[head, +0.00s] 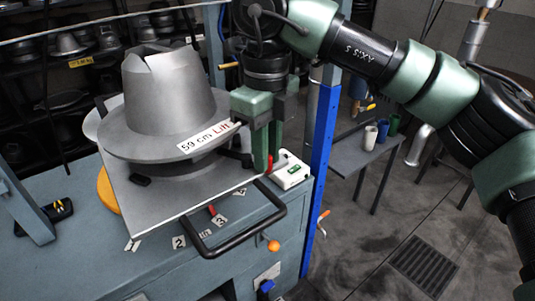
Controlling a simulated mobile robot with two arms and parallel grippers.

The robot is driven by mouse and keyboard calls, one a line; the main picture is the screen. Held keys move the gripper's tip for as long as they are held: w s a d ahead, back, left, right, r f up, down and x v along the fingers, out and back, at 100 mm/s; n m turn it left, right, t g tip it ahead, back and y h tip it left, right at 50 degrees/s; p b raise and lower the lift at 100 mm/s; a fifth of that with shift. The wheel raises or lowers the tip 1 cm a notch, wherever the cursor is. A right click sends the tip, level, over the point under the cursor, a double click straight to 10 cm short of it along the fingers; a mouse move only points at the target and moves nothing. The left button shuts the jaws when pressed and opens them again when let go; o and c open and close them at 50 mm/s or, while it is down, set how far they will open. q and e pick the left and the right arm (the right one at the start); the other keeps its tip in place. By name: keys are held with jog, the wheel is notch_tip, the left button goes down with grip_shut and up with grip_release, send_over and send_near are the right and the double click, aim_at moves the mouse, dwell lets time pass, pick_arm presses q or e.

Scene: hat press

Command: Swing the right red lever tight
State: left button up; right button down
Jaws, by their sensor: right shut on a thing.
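The right red lever (269,164) shows as a small red piece at the right edge of the metal plate under the hat form. My right gripper (267,166) reaches down from above, its green fingers shut on this lever and hiding most of it. Another red lever (212,210) shows at the front edge of the plate. The grey metal hat form (165,95) carries a label reading "59 cm Lift" and stands on the tilted-looking plate (165,205). My left gripper is not in view.
A black bar handle (235,243) sticks out at the press front, above an orange knob (273,245). A white box with a green display (288,172) stands right beside my right gripper. A blue post (322,150) rises behind it. Open floor lies to the right.

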jog(key=shift+m, duration=0.3)
jog(key=c, duration=1.3)
grip_release()
jog(key=shift+s, duration=0.1)
notch_tip(320, 180, up, 8)
jog(key=shift+f+b, duration=0.1)
jog(key=shift+b, duration=0.2)
